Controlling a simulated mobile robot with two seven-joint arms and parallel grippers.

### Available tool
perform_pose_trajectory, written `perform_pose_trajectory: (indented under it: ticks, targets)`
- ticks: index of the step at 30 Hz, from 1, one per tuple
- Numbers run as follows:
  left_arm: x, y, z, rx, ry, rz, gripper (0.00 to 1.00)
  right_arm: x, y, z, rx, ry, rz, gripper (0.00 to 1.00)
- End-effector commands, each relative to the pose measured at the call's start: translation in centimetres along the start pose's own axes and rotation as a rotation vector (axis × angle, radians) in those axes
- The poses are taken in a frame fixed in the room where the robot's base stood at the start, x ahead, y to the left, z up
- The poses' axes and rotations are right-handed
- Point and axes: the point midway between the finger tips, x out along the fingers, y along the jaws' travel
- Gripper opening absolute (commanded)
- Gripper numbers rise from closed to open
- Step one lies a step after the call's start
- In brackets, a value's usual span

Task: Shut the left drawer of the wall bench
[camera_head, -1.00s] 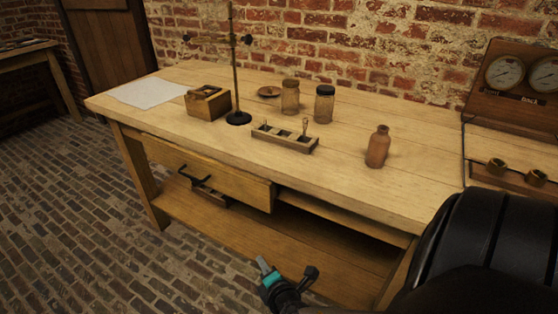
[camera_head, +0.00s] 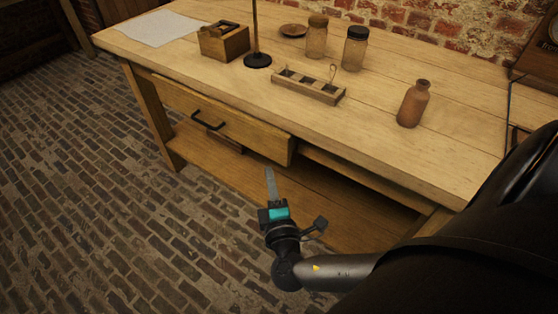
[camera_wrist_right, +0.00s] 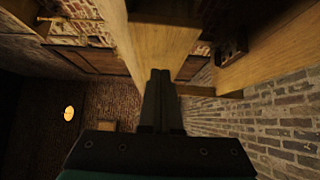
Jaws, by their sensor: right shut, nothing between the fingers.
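The left drawer (camera_head: 235,129) of the wooden wall bench (camera_head: 180,57) stands partly pulled out, its right end jutting forward of the bench. It has a dark bar handle (camera_head: 208,121) on its front. My right gripper (camera_head: 269,172) is shut and empty, its fingers pointing up just below the right part of the drawer front in the picture. I cannot tell whether it touches the drawer. In the right wrist view the shut fingers (camera_wrist_right: 159,80) point toward a wooden face, whose part I cannot make out for sure. My left gripper is out of view.
On the bench top are a white sheet (camera_head: 150,27), a wooden box (camera_head: 223,43), a stand (camera_head: 257,60), two jars (camera_head: 316,40), a slotted rack (camera_head: 310,88) and a brown bottle (camera_head: 413,105). A low shelf (camera_head: 340,198) runs under the bench. The brick floor (camera_head: 90,200) in front is clear.

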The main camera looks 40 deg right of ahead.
Motion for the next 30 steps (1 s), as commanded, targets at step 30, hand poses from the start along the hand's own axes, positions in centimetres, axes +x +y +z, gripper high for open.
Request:
perform_pose_trajectory:
  ticks: [30]
  targets:
    - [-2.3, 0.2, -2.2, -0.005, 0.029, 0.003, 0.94, 6.5, -0.1, 4.4, -0.006, -0.003, 0.001, 0.00]
